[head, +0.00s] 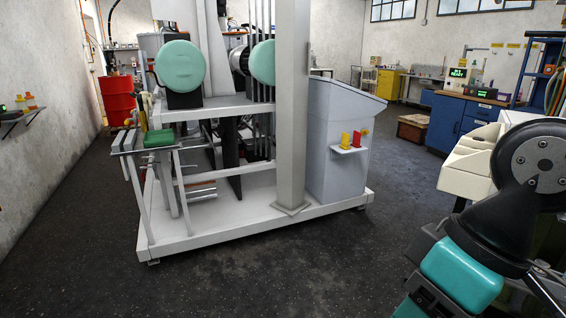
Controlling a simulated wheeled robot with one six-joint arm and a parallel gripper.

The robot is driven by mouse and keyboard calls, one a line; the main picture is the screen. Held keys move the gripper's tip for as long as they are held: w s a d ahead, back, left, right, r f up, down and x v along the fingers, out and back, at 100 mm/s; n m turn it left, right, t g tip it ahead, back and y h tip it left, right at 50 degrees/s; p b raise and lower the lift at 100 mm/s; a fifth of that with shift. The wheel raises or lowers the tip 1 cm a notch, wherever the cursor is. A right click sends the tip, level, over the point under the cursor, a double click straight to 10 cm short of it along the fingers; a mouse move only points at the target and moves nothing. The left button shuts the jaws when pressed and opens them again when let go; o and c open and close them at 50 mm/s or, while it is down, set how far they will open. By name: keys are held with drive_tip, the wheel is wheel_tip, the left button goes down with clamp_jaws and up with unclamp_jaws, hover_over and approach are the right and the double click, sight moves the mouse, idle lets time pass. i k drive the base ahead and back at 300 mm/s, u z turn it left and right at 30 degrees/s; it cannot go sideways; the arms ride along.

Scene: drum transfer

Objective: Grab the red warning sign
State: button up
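A small red upright piece (357,139), which may be the red warning sign, stands on a small white shelf (349,150) on the front of a grey cabinet. It is too small to read any marking. A yellow piece (346,139) stands just left of it, and another small yellow bit shows at its upper right. My arm fills the lower right of the head view, well apart from the shelf. The fingers of my gripper do not show.
A white machine frame (220,230) with a grey post (292,110) stands left of the grey cabinet (335,185), on a low base. A red drum (117,98) stands at back left. Blue cabinets (455,120) stand at right. Dark floor (390,215) is clear before the cabinet.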

sight(356, 136)
drive_tip(key=u, duration=0.25)
drive_tip(key=i, duration=2.15)
drive_tip(key=z, duration=0.35)
drive_tip(key=i, duration=2)
drive_tip(key=z, duration=0.8)
drive_tip(key=i, duration=0.8)
drive_tip(key=z, duration=0.2)
